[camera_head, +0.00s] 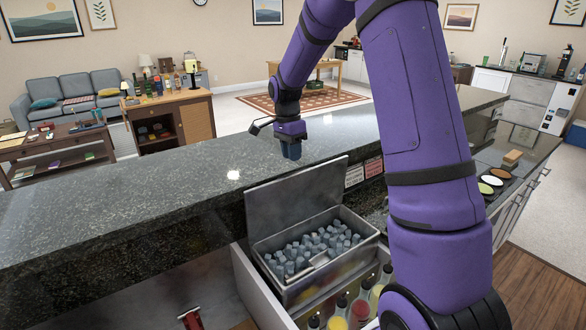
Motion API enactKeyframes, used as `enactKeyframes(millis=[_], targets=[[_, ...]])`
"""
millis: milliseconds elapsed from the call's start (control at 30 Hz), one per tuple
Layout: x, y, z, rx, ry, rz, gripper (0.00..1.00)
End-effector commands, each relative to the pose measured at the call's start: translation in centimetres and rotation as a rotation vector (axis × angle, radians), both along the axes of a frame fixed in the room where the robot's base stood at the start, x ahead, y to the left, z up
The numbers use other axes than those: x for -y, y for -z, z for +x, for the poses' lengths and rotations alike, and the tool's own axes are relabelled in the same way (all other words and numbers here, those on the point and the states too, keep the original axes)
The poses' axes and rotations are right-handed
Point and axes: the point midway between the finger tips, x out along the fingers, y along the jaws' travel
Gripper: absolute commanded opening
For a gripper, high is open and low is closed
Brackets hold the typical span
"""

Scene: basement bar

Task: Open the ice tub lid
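The ice tub (345,262) is a grey metal box set in an open compartment below the counter. Its flat metal lid (290,200) stands raised, nearly upright, along the tub's back edge. Several grey ice cubes (310,250) show inside, with a pale strip lying among them. My gripper (291,152) points downward above the dark counter, just behind the lid's top edge in the picture. It appears apart from the lid, with nothing visible in it. Its fingers are too small and dark to show whether they are open.
Several bottles with red and yellow contents (338,318) stand in front of the tub. The dark stone counter (130,195) runs behind it, mostly bare at left. Small labels (354,176) are right of the lid. Round dishes (492,180) sit farther right. A red-handled tool (191,318) lies lower left.

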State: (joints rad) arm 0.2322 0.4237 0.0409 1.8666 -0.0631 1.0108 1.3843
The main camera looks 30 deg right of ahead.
Motion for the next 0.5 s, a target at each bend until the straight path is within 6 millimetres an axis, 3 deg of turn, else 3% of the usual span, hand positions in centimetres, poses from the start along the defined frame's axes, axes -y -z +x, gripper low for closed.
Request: enactKeyframes(millis=[200, 500], targets=[[0.0, 3.3, -0.6, -0.002, -0.001, 0.001, 0.23], [0.0, 4.8, -0.8, 0.001, -0.001, 0.000, 0.23]])
